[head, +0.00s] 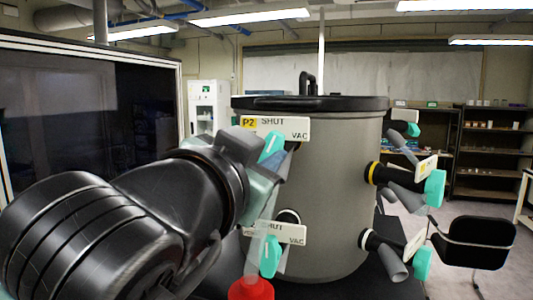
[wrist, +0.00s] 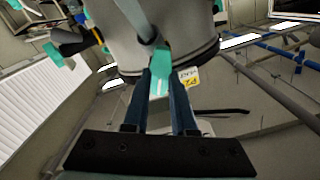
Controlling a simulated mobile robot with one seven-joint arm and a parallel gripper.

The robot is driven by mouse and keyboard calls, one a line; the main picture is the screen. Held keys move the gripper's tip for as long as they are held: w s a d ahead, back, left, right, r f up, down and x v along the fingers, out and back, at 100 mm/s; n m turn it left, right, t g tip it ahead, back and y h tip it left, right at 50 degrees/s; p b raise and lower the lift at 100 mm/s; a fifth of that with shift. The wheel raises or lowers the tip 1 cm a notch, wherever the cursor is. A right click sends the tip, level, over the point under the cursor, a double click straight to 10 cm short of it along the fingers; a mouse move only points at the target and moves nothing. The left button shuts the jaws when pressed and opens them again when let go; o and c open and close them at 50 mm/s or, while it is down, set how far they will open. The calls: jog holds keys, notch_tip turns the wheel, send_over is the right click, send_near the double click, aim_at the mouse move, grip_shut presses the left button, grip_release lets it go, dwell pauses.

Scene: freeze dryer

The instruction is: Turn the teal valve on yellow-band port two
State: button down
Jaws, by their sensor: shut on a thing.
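A teal valve handle (head: 271,146) is on the near side of the grey drum, by a white plate (head: 285,129) reading "P2", "SHUT" and "VAC", its P2 on yellow. My gripper (head: 274,160) is at this handle, and my wrist hides most of the port behind it. In the wrist view, the two dark fingers of my gripper (wrist: 160,82) are shut on the teal handle (wrist: 160,60), one on each side. The yellow P2 tag (wrist: 189,77) shows just right of the fingers, upside down. Any band on this port is hidden.
Below is another teal valve (head: 269,257) with its own "SHUT VAC" plate (head: 281,234), above a red object (head: 251,289). Several teal-handled ports stick out on the drum's (head: 335,190) right, one yellow-banded (head: 371,173). A dark-fronted cabinet (head: 85,115) stands left, a black chair (head: 474,241) right.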

jog(key=m+b, duration=0.2)
jog(key=m, duration=0.1)
jog(key=shift+f, duration=0.15)
jog(key=shift+m+b, duration=1.05)
jog(key=shift+m, duration=0.75)
jog(key=c, duration=0.7)
grip_release()
